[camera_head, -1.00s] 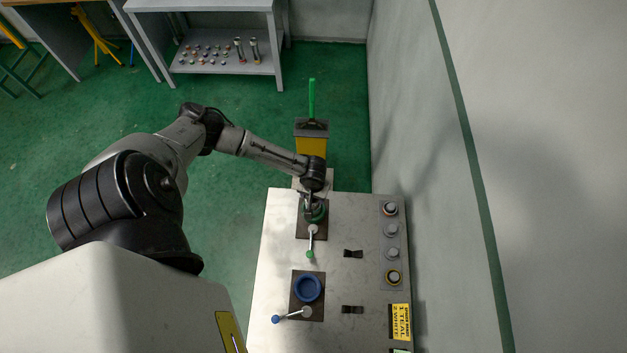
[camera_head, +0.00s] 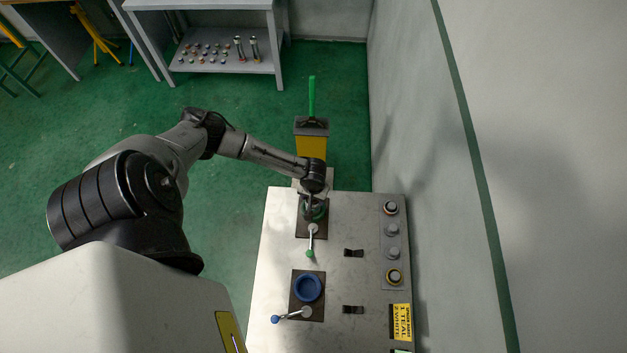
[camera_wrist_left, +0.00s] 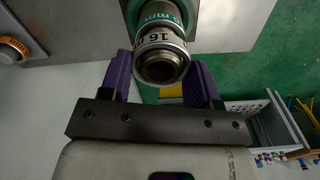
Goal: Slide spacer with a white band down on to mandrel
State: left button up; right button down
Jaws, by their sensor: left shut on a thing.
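My left gripper (camera_head: 312,200) is over the green-ringed vise (camera_head: 322,211) at the far end of the bench. A round hollow metal end shows at the near end of the spacer. The mandrel is mostly hidden, and I cannot tell how far the spacer is down on it. My right gripper is not in view.
A blue-ringed vise (camera_head: 308,288) with a blue-tipped handle stands nearer on the bench. A grey rack (camera_head: 381,243) with several round parts is at the right, near the wall. A yellow label (camera_head: 401,321) reads "1 TEAL 2 WHITE". Two black clips lie between.

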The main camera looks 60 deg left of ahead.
pick_arm(q)
jog(key=shift+f+b, duration=0.5)
jog(key=shift+f, duration=0.45)
jog(key=o, duration=1)
notch_tip(320, 180, up, 14)
jog(key=shift+f, duration=0.1)
dwell(0.4)
